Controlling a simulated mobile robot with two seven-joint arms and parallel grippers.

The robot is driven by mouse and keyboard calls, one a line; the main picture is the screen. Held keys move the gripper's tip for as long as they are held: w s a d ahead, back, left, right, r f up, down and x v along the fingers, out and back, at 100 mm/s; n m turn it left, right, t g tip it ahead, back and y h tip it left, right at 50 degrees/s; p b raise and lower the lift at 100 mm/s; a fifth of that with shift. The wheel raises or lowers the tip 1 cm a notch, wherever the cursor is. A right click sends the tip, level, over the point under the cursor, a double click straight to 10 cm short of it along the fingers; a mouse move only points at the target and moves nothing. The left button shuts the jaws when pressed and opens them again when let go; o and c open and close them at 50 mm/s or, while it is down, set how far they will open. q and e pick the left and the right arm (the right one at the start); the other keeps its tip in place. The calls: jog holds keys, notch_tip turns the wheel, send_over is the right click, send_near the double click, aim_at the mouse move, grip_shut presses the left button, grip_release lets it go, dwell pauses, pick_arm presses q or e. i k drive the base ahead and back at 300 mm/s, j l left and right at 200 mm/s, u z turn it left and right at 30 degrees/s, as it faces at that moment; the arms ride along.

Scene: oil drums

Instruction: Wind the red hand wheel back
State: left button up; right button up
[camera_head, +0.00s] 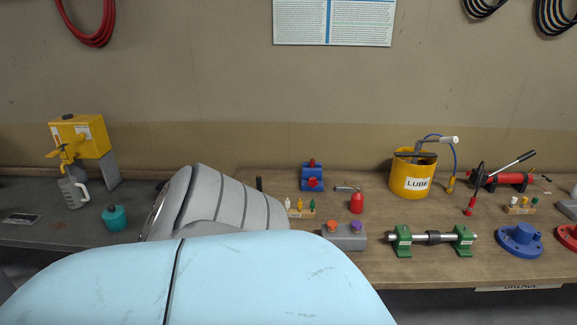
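No part is clearly a red hand wheel. A small blue block (312,178) stands at the back of the wooden bench, with a red part (313,184) on its front and a red knob (312,162) on top. These are too small to tell if either is the wheel. At the right edge, a red round part (569,236) is cut off by the frame. Neither gripper shows. A large light-blue and grey part of my own body fills the lower left and middle, hiding the bench's front there.
On the wooden bench (385,273) stand a yellow LUBE bucket (409,184), a shaft on green stands (403,241), a blue flange (520,240), a grey box (345,238) and a red grease gun (502,178).

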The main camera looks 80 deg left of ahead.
aim_at(313, 182)
jog(key=u, duration=2.55)
